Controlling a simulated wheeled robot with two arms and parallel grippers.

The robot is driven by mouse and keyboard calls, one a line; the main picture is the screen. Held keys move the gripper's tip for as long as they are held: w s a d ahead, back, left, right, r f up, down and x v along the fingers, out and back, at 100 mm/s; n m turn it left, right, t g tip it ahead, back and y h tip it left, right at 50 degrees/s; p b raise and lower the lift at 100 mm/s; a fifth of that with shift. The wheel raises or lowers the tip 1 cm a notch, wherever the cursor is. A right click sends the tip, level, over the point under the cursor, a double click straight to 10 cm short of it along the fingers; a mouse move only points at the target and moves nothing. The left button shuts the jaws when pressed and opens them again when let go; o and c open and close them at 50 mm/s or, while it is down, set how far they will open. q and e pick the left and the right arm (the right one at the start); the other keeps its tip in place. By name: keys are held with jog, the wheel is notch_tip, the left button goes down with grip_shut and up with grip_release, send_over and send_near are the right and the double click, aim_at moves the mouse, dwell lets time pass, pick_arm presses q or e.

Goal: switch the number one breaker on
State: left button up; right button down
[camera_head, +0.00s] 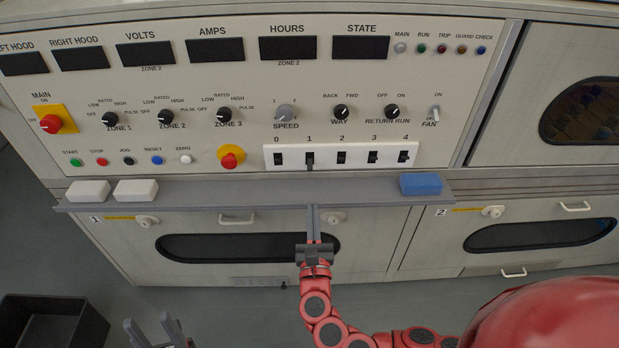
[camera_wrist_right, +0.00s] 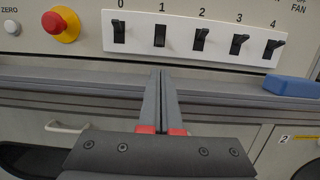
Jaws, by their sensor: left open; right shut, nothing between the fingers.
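The number one breaker (camera_head: 310,158) is a black toggle in the white breaker strip (camera_head: 326,155), under the label 1. In the right wrist view the number one breaker (camera_wrist_right: 159,36) looks different from its neighbours. Its lever seems to hang down, while theirs stick up. My right gripper (camera_head: 312,208) is shut and empty, its fingers pointing at the panel below breaker 1. In the right wrist view its fingertips (camera_wrist_right: 162,74) stand below the strip, apart from the toggle. My left gripper (camera_head: 150,325) is open and empty at the bottom left, far from the panel.
A grey ledge (camera_head: 250,193) runs below the panel, carrying two white blocks (camera_head: 135,190) and a blue block (camera_head: 421,184). A red-and-yellow stop button (camera_head: 230,156) is left of the strip. Breakers 0 (camera_head: 277,158) and 2 (camera_head: 342,157) flank breaker 1. A black bin (camera_head: 50,325) stands bottom left.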

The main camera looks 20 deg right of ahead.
aim_at(310, 165)
jog(key=x, duration=1)
dwell(0.3)
